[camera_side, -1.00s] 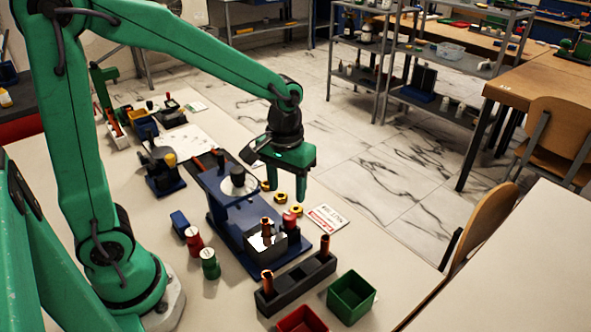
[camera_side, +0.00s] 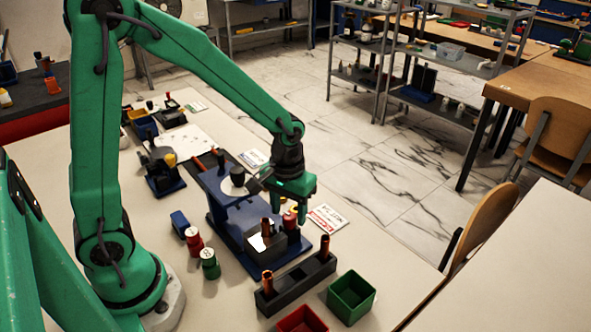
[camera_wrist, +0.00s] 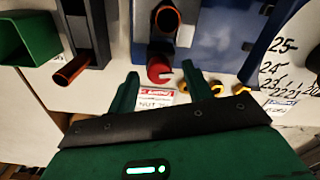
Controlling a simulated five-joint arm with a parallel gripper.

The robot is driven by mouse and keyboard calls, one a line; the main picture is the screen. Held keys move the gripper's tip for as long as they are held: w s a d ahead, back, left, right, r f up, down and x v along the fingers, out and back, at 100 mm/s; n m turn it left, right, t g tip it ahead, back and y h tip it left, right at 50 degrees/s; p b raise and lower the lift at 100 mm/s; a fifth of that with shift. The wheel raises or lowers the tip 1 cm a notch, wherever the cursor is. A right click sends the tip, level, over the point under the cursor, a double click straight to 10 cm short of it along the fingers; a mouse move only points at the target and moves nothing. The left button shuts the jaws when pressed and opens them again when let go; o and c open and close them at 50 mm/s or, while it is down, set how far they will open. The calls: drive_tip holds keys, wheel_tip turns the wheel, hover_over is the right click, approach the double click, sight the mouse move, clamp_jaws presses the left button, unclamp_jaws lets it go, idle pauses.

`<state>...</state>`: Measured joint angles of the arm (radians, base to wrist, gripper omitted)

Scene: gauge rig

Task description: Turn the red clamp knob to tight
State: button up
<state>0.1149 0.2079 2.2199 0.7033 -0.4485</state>
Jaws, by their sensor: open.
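The red clamp knob (camera_wrist: 158,72) shows in the wrist view at the front edge of the blue gauge rig (camera_wrist: 207,38), below an upright copper tube (camera_wrist: 167,18). In the side view the knob is mostly hidden by my gripper (camera_side: 291,212). My gripper is open, and in the wrist view its two green fingers (camera_wrist: 162,71) point toward the knob, one on each side of it in the picture. I cannot tell whether either finger touches it. In the side view the gripper hangs at the right side of the rig (camera_side: 225,212), beside the dark block.
A black rack (camera_side: 296,287) with copper tubes stands in front, near a green bin (camera_side: 351,297) and a red bin (camera_side: 303,320). Yellow nuts (camera_wrist: 215,88) and a printed card (camera_side: 327,218) lie close to the fingers. Red (camera_side: 193,241) and green (camera_side: 209,264) cylinders stand left.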

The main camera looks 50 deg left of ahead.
drive_tip(key=shift+f, duration=0.6)
drive_tip(key=shift+c, duration=0.4)
drive_tip(key=c, duration=0.9)
drive_tip(key=shift+a+m, duration=0.1)
drive_tip(key=shift+m, duration=1)
